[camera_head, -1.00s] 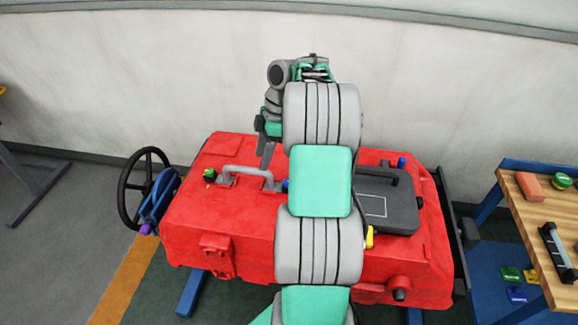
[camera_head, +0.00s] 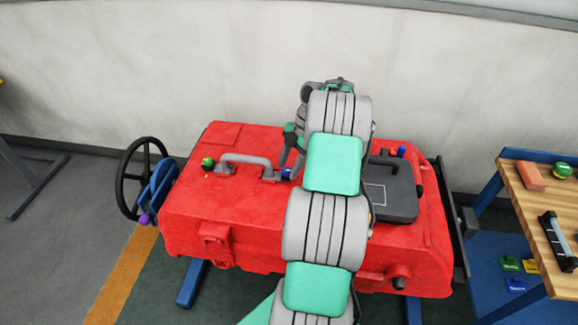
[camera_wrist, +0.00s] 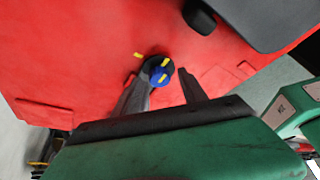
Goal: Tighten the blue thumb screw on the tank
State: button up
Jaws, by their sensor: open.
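The red tank (camera_head: 200,205) lies below my arm. The blue thumb screw (camera_wrist: 159,76) sits on a dark round base on the tank's top, with yellow marks on it. A separate yellow mark (camera_wrist: 137,55) is on the red surface up and left of the screw. In the head view the blue screw (camera_head: 286,173) shows beside the grey handle's right end, partly hidden by my gripper. My gripper (camera_wrist: 167,76) is open, its fingers on either side of the screw in the wrist view, the left finger closer. I cannot tell whether either finger touches it.
A grey handle (camera_head: 245,160), a green knob (camera_head: 207,163) and a dark lid (camera_head: 393,192) are on the tank top. Another blue knob (camera_head: 401,151) stands behind the lid. A black handwheel (camera_head: 130,180) is at left. A wooden workbench (camera_head: 545,210) stands at right.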

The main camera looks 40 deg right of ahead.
jog(key=shift+c, duration=0.4)
grip_shut()
